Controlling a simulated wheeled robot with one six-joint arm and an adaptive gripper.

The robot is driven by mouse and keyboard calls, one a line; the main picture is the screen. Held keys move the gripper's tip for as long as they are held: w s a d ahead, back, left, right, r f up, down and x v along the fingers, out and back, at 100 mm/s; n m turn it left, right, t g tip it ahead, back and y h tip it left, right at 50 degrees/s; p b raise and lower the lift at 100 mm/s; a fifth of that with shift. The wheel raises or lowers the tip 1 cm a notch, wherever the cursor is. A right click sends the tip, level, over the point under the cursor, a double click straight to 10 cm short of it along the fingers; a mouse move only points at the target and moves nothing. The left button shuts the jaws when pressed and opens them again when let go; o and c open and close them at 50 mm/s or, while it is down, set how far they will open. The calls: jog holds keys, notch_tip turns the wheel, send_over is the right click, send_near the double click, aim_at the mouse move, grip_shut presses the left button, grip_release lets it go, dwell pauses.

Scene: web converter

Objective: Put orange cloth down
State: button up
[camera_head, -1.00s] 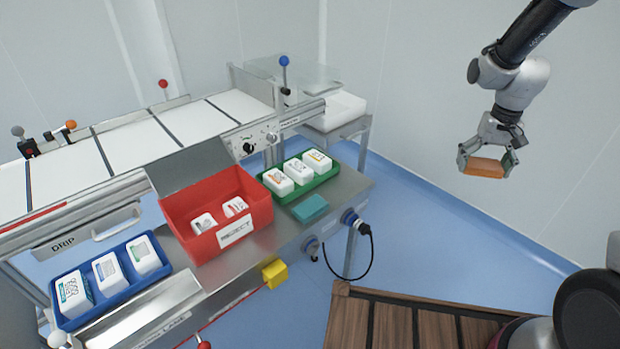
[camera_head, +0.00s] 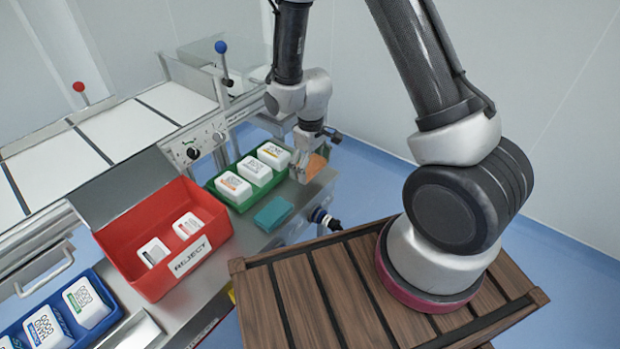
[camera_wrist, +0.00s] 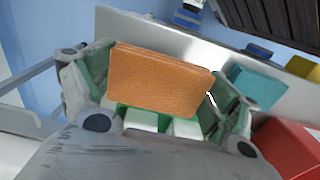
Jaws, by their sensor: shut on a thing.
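The orange cloth (camera_head: 316,165) is a folded block held in my gripper (camera_head: 308,168), above the right end of the steel shelf (camera_head: 262,236). In the wrist view the orange cloth (camera_wrist: 160,80) spans between the two fingers of my gripper (camera_wrist: 160,88), which is shut on it. A teal folded cloth (camera_head: 273,213) lies on the shelf to the left of my gripper, and it also shows in the wrist view (camera_wrist: 256,86). I cannot tell whether the orange cloth touches the shelf.
A green tray (camera_head: 238,205) with white bottles stands behind the teal cloth, close to my gripper. A red REJECT bin (camera_head: 150,221) and a blue tray (camera_head: 112,318) stand further left. A blue-capped plug (camera_head: 325,219) sticks out at the shelf front. Shelf near the teal cloth is bare.

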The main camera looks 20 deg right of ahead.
aim_at(311, 183)
jog(key=shift+f, duration=2.4)
jog(key=shift+d, duration=0.1)
jog(key=o, duration=1.1)
jog(key=shift+f, duration=0.1)
